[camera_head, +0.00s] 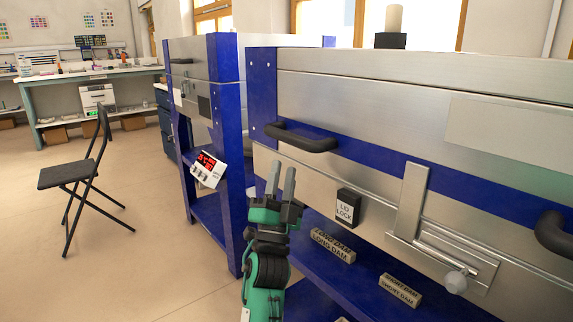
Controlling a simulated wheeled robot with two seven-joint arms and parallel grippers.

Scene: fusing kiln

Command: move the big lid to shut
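The big kiln fills the right side of the view, with a brushed-metal front, a blue band and a blue corner post. The big lid (380,113) appears as its upper metal part. A dark bar handle (300,137) is at the front left, and another handle (553,235) is at the right edge. I cannot tell from here whether the lid is fully down. My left gripper (282,170) points up in front of the kiln, below and left of the left handle. Its fingers are apart with nothing between them. My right gripper is out of view.
A black lid lock box (348,207) and a metal slide latch with a round knob (456,283) are on the kiln front. Labelled dam blocks (333,246) lie on the blue shelf. A smaller kiln (190,92) and a folding chair (75,175) stand left, with open floor between.

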